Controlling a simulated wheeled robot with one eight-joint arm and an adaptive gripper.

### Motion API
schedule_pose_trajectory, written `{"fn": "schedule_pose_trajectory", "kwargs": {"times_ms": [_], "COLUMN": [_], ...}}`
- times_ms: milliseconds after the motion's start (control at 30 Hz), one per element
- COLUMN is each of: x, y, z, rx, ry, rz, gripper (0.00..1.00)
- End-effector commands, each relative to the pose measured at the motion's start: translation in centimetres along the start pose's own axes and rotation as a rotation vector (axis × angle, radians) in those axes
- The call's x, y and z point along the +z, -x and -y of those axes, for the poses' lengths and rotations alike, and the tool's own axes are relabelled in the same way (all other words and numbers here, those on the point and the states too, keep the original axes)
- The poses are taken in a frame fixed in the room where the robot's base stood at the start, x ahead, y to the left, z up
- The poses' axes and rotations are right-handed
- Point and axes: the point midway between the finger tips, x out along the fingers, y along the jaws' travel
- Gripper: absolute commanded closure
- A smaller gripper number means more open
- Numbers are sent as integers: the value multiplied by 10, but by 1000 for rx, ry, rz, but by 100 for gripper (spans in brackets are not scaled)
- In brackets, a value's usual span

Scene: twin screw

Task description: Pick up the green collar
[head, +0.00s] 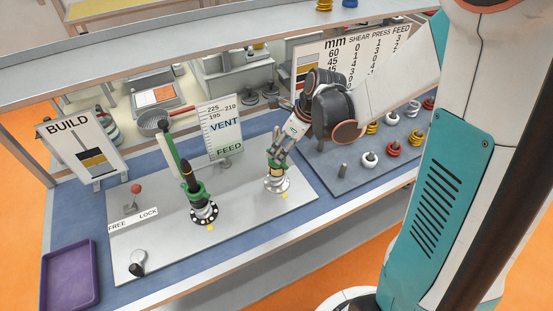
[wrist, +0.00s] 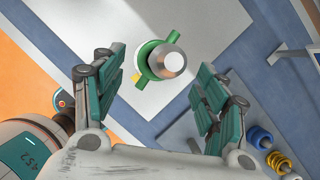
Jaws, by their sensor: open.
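A green collar (head: 270,163) sits around a metal post on the right side of the grey plate in the head view. In the wrist view the same green collar (wrist: 146,50) is a ring with small lugs around a silver-topped post (wrist: 171,62). My gripper (head: 281,152) is over this post, and its fingers partly cover it in the head view. In the wrist view my gripper (wrist: 155,64) is open, with one finger on each side of the collar and visible gaps. Another green collar (head: 198,192) is around a dark post farther left on the plate.
A long green lever (head: 170,145) stands up by the left post. The VENT/FEED sign (head: 225,128) stands behind the plate. Several coloured rings on pegs, including a red one (head: 392,149), stand at right. A purple tray (head: 70,275) is at front left. The plate between the posts is clear.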

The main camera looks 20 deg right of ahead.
Motion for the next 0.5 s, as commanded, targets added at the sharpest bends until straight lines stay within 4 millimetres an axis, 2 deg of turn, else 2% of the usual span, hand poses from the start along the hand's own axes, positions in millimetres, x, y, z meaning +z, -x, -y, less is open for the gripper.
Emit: {"fn": "schedule_pose_trajectory", "kwargs": {"times_ms": [300,500], "x": [-3,-3], "y": [-42,-50], "z": [-2,-2], "rx": [0,0], "ry": [1,1], "rz": [0,1], "gripper": [34,34]}}
